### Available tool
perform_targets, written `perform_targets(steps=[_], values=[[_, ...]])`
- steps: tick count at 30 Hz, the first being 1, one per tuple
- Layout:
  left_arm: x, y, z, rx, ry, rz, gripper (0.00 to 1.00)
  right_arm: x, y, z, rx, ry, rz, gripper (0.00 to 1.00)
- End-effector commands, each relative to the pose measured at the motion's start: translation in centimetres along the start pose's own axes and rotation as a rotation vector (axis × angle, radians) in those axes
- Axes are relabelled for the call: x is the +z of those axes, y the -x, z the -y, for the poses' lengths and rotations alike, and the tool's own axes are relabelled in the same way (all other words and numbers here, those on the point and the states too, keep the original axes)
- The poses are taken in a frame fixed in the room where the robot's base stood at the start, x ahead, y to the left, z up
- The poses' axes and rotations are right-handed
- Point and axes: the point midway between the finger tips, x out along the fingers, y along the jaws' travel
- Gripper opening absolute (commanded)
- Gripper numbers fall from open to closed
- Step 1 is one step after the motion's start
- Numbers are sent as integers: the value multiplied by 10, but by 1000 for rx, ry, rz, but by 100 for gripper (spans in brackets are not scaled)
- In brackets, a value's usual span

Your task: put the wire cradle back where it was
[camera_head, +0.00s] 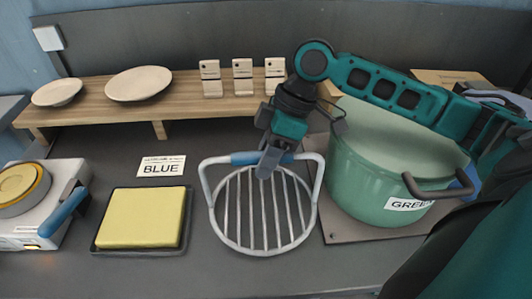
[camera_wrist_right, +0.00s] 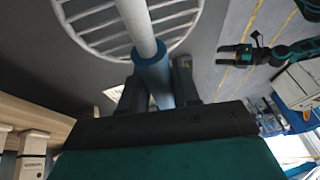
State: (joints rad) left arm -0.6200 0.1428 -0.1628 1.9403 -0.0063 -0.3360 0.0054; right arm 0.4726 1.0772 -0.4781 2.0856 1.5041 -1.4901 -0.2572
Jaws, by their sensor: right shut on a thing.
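The wire cradle (camera_head: 262,210) is a round grey wire rack with a tall looped handle and a blue grip (camera_head: 246,158). In the head view it is over the dark worktop, between the yellow pad and the green pot. My right gripper (camera_head: 268,162) comes down from above and is shut on the blue grip, which also shows between its fingers in the right wrist view (camera_wrist_right: 155,82). I cannot tell whether the ring touches the worktop. My left gripper (camera_wrist_right: 228,54) is outside the head view; in the right wrist view it looks open and empty, far from the cradle.
A green pot (camera_head: 375,180) labelled GREEN stands on a board at right, under my right arm. A yellow pad in a black tray (camera_head: 142,216) and a BLUE card (camera_head: 161,166) lie left. A hotplate (camera_head: 30,205) is far left. A wooden shelf (camera_head: 185,93) with plates runs behind.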

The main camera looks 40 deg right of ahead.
Motion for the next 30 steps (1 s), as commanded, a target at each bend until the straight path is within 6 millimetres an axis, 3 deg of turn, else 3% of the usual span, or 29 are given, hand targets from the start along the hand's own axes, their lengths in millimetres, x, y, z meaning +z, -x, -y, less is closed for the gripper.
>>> perform_targets(steps=[1, 2, 9, 20, 23, 30], values=[[0, 0, 0, 0, 0, 1, 83, -1, 1, 0, 1, 1, -2, 0], [1, 0, 0, 0, 0, 1, 83, 0, 0, 0, 0, 0, 0, 32], [3, 2, 0, 1, 1, 6, 83, 0, 0, 0, 0, 0, 0, 55], [4, 2, -1, 1, 1, 8, 83, -3, 6, 1, 1, 1, -2, 56], [4, 2, -1, 1, 1, 8, 83, -5, 20, 2, 4, 0, -1, 56], [4, 2, -1, 1, 1, 8, 83, -5, 74, 2, 6, 0, -1, 56]])
